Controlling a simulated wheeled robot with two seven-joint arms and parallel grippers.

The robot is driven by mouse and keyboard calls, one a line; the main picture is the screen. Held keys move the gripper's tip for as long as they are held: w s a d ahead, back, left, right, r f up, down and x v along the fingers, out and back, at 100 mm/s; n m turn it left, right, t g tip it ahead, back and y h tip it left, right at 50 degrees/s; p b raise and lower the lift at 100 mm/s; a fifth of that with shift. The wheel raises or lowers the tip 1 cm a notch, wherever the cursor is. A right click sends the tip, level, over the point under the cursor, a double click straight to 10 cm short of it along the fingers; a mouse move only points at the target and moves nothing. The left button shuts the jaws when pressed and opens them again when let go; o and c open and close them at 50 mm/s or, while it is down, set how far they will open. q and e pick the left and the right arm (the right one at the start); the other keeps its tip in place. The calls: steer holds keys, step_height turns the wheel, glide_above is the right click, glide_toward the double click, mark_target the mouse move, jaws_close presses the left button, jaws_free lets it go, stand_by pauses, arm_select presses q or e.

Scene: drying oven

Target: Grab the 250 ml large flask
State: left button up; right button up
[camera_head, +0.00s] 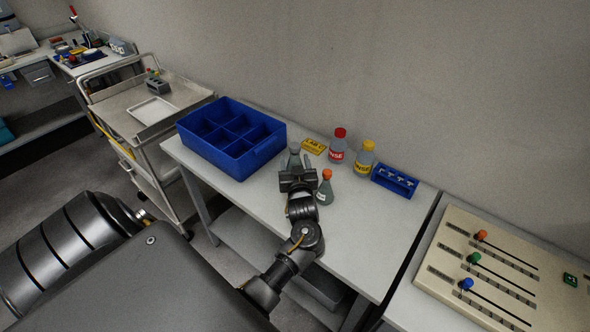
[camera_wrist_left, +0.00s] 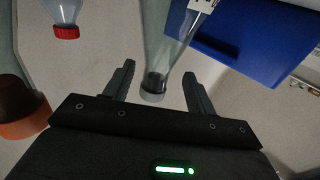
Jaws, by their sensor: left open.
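A clear flask with a grey cap (camera_head: 294,147) stands on the white table, right of the blue divided crate. In the left wrist view this flask (camera_wrist_left: 172,45) lies between and beyond the open fingers, its cap near the palm side; I cannot tell if they touch it. My left gripper (camera_head: 298,174) is open and partly hides the flask's lower part in the head view. A second flask with an orange cap (camera_head: 325,188) stands just right of the gripper; it also shows at the left wrist view's edge (camera_wrist_left: 22,108). The volume marks are unreadable. My right gripper is not in view.
The blue crate (camera_head: 238,164) stands to the left. The front right of the table (camera_head: 365,235) is clear.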

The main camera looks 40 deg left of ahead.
arm_select(q)
steer(key=shift+w+a+r, duration=0.2)
steer(key=shift+r, duration=0.05)
steer(key=p+x, duration=0.2)
steer(key=x, duration=0.1)
steer(key=shift+w+a, duration=0.1)
steer(key=shift+w, duration=0.25)
steer(key=shift+w+a+f, duration=0.15)
steer(key=shift+w+a, duration=0.15)
steer(key=shift+a, duration=0.1)
steer(key=shift+d, duration=0.1)
steer(key=shift+c, duration=0.9)
jaws_close()
